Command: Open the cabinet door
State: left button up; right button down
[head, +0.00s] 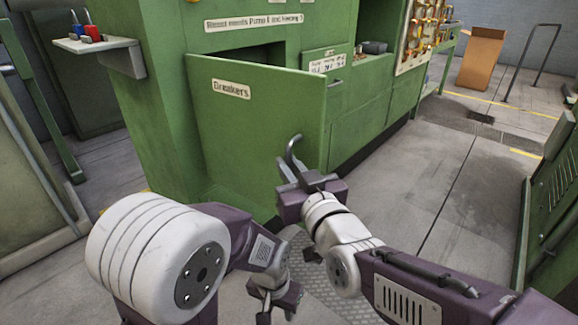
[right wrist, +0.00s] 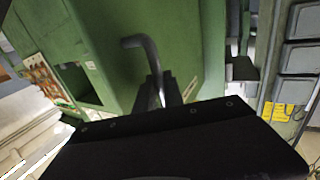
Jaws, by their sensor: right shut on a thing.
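The green cabinet door (head: 240,125), labelled "Breakers", stands ajar, angled out from the cabinet (head: 150,60). A dark gap shows behind its top edge. A bent grey metal handle (head: 293,150) sticks out near its right edge; the handle also shows in the right wrist view (right wrist: 148,52). My right gripper (head: 287,172) is shut on the handle. In the right wrist view, the gripper's fingers (right wrist: 166,92) close around the handle's lower part. My left gripper (head: 276,308) hangs low near the bottom edge, apart from the door; its jaw opening is unclear.
A small shelf (head: 118,46) with red and blue items juts out at the left. Another green cabinet (head: 558,200) stands at the right edge. A cardboard box (head: 482,58) stands far back. Open grey floor (head: 440,180) lies right of the door.

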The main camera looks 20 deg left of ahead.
jog(key=shift+r, duration=0.1)
jog(key=c, duration=1.5)
grip_release()
jog(key=shift+o, duration=0.2)
jog(key=p+v, duration=0.3)
jog(key=v, duration=0.6)
jog(key=shift+w, duration=0.1)
